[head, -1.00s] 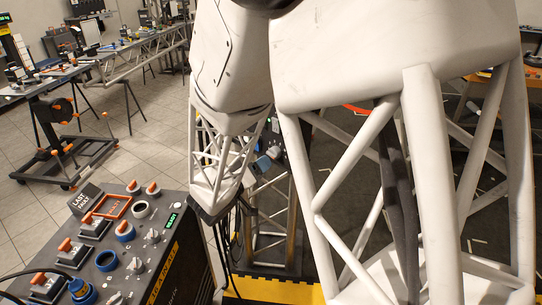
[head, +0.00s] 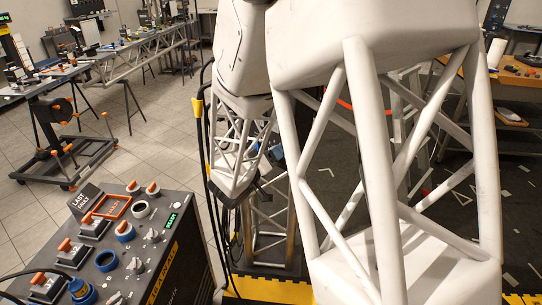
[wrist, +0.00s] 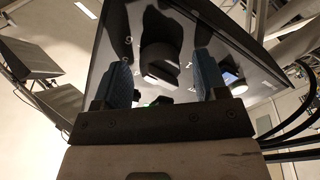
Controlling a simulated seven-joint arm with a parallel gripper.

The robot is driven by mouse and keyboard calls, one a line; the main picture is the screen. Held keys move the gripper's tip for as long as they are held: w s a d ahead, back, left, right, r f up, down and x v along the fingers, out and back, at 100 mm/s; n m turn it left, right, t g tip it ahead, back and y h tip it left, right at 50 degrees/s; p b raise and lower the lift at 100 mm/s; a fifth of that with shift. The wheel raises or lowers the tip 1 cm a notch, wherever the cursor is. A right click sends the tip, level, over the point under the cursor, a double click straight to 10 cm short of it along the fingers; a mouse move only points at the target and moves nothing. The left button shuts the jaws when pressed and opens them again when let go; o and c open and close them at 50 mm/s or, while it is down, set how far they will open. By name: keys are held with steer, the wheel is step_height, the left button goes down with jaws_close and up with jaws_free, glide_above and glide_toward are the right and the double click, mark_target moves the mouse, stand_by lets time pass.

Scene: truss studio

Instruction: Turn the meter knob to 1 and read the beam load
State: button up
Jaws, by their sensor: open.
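In the wrist view, my gripper (wrist: 162,66) is open, its two blue fingers apart on either side of a black knob (wrist: 160,45). The knob stands on the dark face of the meter (wrist: 112,42), which carries white markings and a small lit display (wrist: 230,78). I cannot read the display or tell which mark the knob points to. I cannot tell whether the fingers touch the knob. In the head view, my white lattice arm hides most of the gripper and meter.
A control box (head: 185,262) with knobs, orange-handled switches and a "LAST FAULT" sign stands at the lower left. Benches with a long truss (head: 140,55) stand at the back left. Black cables hang near the meter. A work table (head: 520,75) is at the far right.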

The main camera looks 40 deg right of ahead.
steer(key=shift+c, duration=0.3)
steer(key=c, duration=0.9)
steer(key=shift+o, duration=0.2)
